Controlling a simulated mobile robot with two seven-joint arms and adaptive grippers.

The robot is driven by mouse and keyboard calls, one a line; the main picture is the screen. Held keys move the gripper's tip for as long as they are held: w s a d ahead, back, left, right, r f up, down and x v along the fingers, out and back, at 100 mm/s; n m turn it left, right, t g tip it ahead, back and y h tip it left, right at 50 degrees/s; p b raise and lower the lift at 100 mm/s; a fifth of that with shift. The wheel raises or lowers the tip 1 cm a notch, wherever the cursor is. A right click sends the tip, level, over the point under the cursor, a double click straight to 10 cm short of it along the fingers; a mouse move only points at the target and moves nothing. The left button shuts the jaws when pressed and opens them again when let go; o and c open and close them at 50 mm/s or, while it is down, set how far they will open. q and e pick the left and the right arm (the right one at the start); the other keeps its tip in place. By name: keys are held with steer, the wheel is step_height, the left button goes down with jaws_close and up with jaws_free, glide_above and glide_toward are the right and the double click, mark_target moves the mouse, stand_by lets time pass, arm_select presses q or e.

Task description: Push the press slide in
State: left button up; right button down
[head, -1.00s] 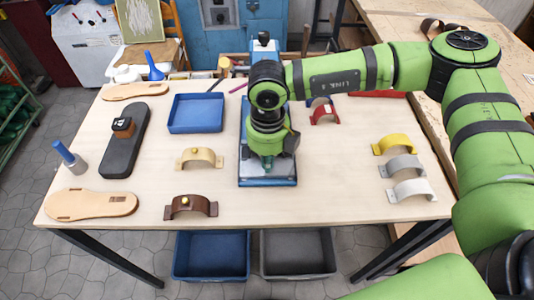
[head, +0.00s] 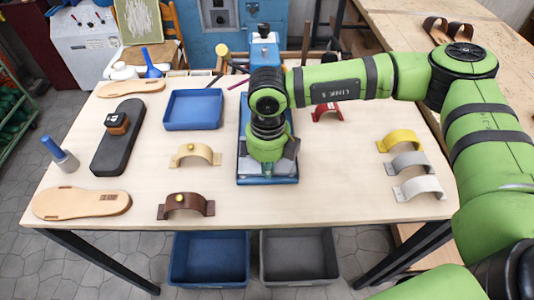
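The blue press (head: 264,52) stands at the back middle of the wooden table, its upper part showing behind my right arm. Its low blue base, with a grey plate that looks like the slide (head: 246,170), reaches toward the table's front. My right gripper (head: 267,172) points down over the front part of this plate. The wrist covers most of the press, so I cannot tell how far in the slide is. The fingertips are small and mostly hidden; I cannot tell whether they touch the slide or are open. My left gripper is not in view.
Left of the press are a blue tray (head: 194,110), a beige strap (head: 195,156), a brown strap (head: 186,206), a black sole form (head: 119,142) and tan soles (head: 82,203). A red strap (head: 327,113) lies right of it; yellow and grey straps stand farther right.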

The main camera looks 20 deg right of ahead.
steer(key=shift+f, duration=0.35)
